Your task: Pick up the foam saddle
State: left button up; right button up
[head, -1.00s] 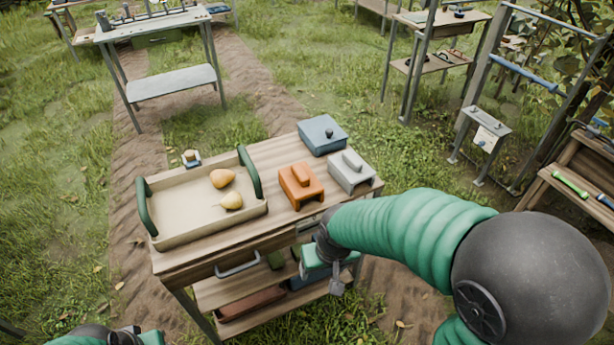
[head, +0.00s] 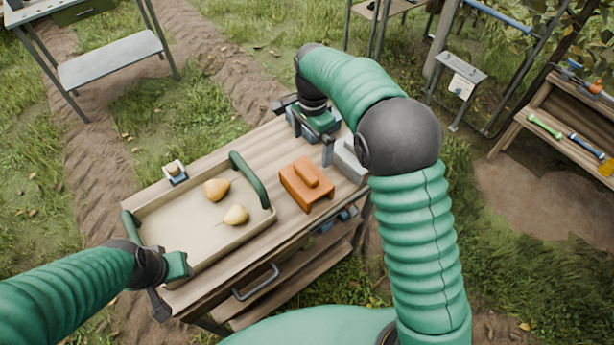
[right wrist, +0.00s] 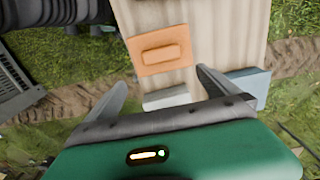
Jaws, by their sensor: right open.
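Two saddle-shaped blocks with raised grips stand on the wooden cart. The orange one (head: 306,184) is in clear view; the grey one (head: 350,160) is partly hidden by my right arm. I cannot tell from the surfaces which is foam. My right gripper (head: 312,142) is open and empty, above the cart's back right corner. In the right wrist view the grey block (right wrist: 167,98) lies between the open fingers (right wrist: 161,77), apparently below them. The orange block (right wrist: 160,52) is farther up there. My left gripper (head: 172,287) is by the tray's front left corner; its jaws are unclear.
A blue box (right wrist: 248,86) stands beside the grey block, mostly covered by my right gripper in the head view. A tool shelf (head: 545,145) stands at right.

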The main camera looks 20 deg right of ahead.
send_over(306, 171)
jog(key=d, duration=0.2)
notch_tip(306, 171, down, 7)
jog(key=shift+w+a+r, duration=0.15)
jog(key=f, duration=0.1)
jog(key=a+f+p, duration=0.1)
jog(key=f, duration=0.1)
jog(key=a+f, duration=0.1)
jog(key=f, duration=0.1)
jog(key=shift+s+a, duration=0.15)
jog(key=shift+s, duration=0.15)
jog(key=shift+w+d+f, duration=0.1)
jog(key=shift+d+f, duration=0.25)
jog(key=shift+f, duration=0.05)
jog(key=shift+d, duration=0.1)
jog(key=shift+c, duration=1.4)
jog(key=shift+a, duration=0.2)
jog(key=c, duration=1)
jog(key=shift+c, duration=0.2)
jog(key=shift+r, duration=0.15)
